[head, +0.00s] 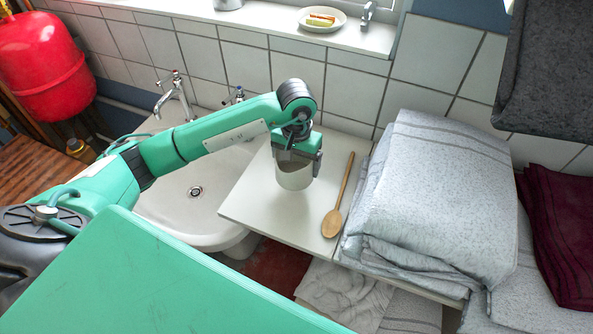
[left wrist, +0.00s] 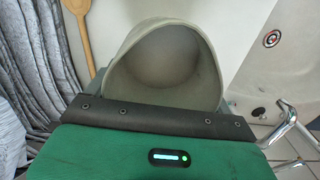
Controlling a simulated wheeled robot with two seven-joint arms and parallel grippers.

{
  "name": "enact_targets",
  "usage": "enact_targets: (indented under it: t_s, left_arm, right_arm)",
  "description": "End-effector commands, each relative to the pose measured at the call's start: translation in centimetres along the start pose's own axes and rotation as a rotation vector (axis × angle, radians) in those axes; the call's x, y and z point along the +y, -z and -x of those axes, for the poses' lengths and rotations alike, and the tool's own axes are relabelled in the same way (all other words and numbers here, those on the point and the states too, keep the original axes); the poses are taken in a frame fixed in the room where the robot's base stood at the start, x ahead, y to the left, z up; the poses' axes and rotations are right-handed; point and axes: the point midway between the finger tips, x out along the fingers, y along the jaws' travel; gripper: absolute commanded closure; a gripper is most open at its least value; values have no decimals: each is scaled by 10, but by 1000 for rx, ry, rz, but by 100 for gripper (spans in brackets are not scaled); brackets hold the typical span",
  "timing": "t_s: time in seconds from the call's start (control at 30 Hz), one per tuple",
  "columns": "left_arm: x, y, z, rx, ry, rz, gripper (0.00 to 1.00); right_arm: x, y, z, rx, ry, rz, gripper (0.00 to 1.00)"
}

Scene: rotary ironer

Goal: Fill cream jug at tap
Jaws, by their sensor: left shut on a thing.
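The cream jug (head: 294,177) is in my left gripper (head: 297,158), over or on the white board right of the sink; I cannot tell whether it touches the board. The gripper is shut on it from above. The left wrist view looks into the jug (left wrist: 163,62), whose inside shows plain and pale. The tap (head: 176,90) stands at the back of the white sink (head: 170,211), to the left of the jug. A second tap (head: 238,95) is partly hidden behind my left arm. My right gripper is not in view.
A wooden spoon (head: 333,222) lies on the white board (head: 240,205) right of the jug. A stack of folded grey towels (head: 430,190) stands farther right. A dish (head: 321,20) sits on the windowsill. The sink basin with its drain (head: 195,191) looks empty.

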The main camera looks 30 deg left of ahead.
Motion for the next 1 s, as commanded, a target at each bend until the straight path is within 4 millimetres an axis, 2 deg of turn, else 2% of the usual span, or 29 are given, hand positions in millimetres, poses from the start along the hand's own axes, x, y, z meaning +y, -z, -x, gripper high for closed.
enact_targets:
  t_s: [0.1,0.3,0.5,0.9,0.93,1.0]
  left_arm:
    - [1,0,-13,-2,-2,2,43]
    - [0,0,-27,-2,-1,1,43]
    - [1,0,-54,-2,-1,1,43]
    - [0,1,-61,2,0,0,43]
    - [0,0,-60,1,0,0,11]
    - [0,0,-60,1,0,0,0]
  right_arm:
    - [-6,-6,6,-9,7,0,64]
    - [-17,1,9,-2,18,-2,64]
    - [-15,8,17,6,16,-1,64]
    - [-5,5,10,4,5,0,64]
    - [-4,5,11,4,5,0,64]
    - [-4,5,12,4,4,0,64]
